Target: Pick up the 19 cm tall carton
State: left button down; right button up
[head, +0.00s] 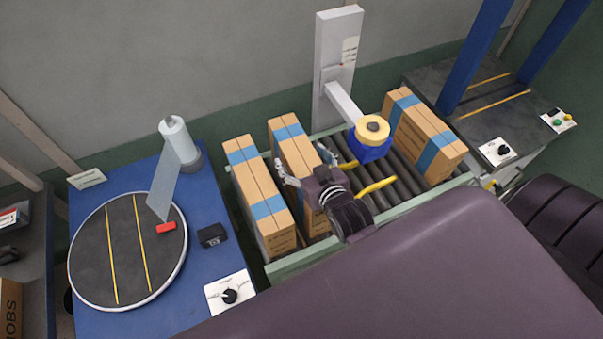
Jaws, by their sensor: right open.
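Three brown cartons with blue tape stand in a row on the roller conveyor (402,188). The left carton (254,181) and the middle carton (292,152) stand close together at the left end. The right carton (422,125) stands apart at the right end. Their exact heights cannot be read from here. My right gripper (306,170) is open over the middle carton, its fingers near the carton's upper part and hiding some of it. I cannot tell whether they touch it. My left gripper is not in view.
A labelling post (334,72) with a blue and yellow tape head (371,136) rises behind the conveyor. Left is a blue table (207,219) with a round turntable (128,250), a film roll (178,138) and a control box (229,294). Blue posts (470,58) stand at right.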

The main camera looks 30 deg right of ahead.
jog(key=shift+c, duration=0.3)
jog(key=c, duration=2)
jog(key=shift+w+r, duration=0.1)
jog(key=shift+r, duration=0.05)
grip_shut()
jog(key=shift+r, duration=0.1)
